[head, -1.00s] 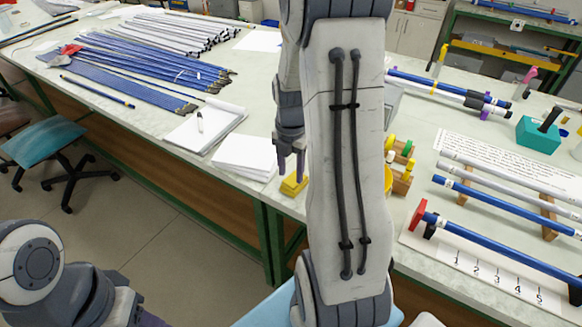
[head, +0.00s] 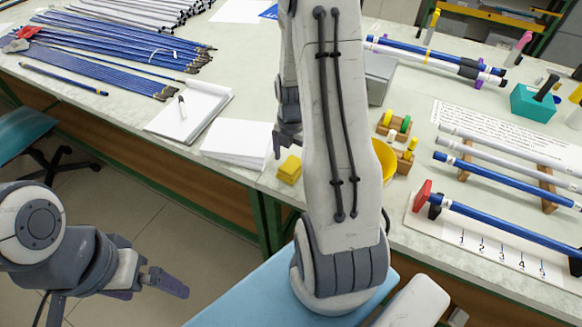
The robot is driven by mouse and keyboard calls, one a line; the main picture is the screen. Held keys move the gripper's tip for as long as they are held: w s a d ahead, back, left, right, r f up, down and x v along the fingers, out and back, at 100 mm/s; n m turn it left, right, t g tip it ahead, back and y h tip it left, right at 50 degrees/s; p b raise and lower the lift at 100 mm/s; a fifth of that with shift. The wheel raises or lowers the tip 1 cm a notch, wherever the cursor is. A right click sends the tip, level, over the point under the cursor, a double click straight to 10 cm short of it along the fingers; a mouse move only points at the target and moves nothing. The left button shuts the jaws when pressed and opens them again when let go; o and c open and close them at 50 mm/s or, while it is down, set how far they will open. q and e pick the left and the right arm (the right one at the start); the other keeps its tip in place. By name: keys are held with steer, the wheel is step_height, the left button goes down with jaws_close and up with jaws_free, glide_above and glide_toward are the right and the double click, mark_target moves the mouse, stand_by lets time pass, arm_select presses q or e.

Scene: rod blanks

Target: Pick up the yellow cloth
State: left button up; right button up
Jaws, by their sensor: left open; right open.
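The yellow cloth (head: 289,169) is a small folded block on the near edge of the pale table, left of my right arm. My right gripper (head: 287,147) hangs just above and behind it in the picture, fingers pointing down, open and empty. A small gap seems to show between the fingers and the cloth, though the height is hard to judge. My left gripper (head: 168,283) is low at the left, over the floor in front of the table, open and empty, seen from the side. My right arm hides part of the table beside the cloth.
A stack of white paper (head: 238,141) and a notepad with a pen (head: 190,112) lie left of the cloth. Blue rods (head: 120,60) lie further left. Wooden holders (head: 394,126), a yellow round item (head: 384,158) and a rod rack (head: 466,160) stand to the right.

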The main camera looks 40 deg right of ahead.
mark_target(292, 165)
steer(key=shift+f, duration=1.25)
steer(key=c, duration=1.3)
steer(key=shift+r, duration=0.1)
step_height(292, 165, up, 10)
steer(key=shift+f, duration=0.1)
